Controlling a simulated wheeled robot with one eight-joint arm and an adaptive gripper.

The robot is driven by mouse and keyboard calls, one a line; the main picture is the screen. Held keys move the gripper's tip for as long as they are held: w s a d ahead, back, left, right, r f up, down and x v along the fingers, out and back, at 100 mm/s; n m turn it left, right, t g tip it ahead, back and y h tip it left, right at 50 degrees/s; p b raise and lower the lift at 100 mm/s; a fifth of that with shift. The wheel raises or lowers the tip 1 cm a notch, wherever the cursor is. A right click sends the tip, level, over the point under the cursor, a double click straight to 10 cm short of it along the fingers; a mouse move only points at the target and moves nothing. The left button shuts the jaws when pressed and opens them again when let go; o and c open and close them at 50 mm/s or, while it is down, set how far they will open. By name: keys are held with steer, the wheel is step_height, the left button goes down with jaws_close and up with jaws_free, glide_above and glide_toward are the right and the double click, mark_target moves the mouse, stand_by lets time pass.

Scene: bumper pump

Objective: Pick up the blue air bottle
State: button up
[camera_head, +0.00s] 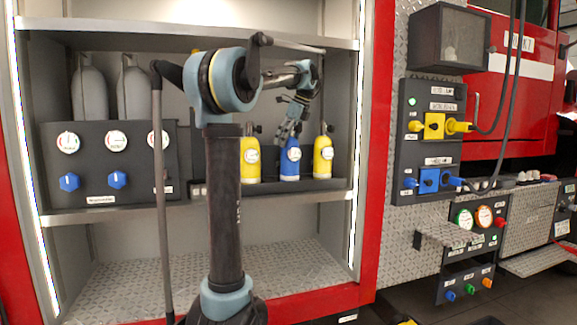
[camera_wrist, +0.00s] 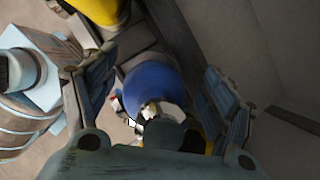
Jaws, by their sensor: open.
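The blue air bottle (camera_head: 290,162) stands upright on the shelf between two yellow bottles in the head view. In the wrist view the blue bottle (camera_wrist: 153,88) shows from above, with its pale valve and gauge near the gripper's palm. My gripper (camera_head: 292,128) is at the top of the blue bottle in the head view. In the wrist view its two fingers (camera_wrist: 150,95) are spread on either side of the bottle, with gaps between them and its body. The lower part of the bottle is hidden in the wrist view.
A yellow bottle (camera_head: 250,160) stands to the left of the blue one and another yellow bottle (camera_head: 323,157) to the right, both close. A dark gauge panel (camera_head: 110,165) is on the left of the shelf (camera_head: 110,214). The cabinet side wall is at the right.

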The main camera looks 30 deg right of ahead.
steer(key=c, duration=1.7)
jaws_close()
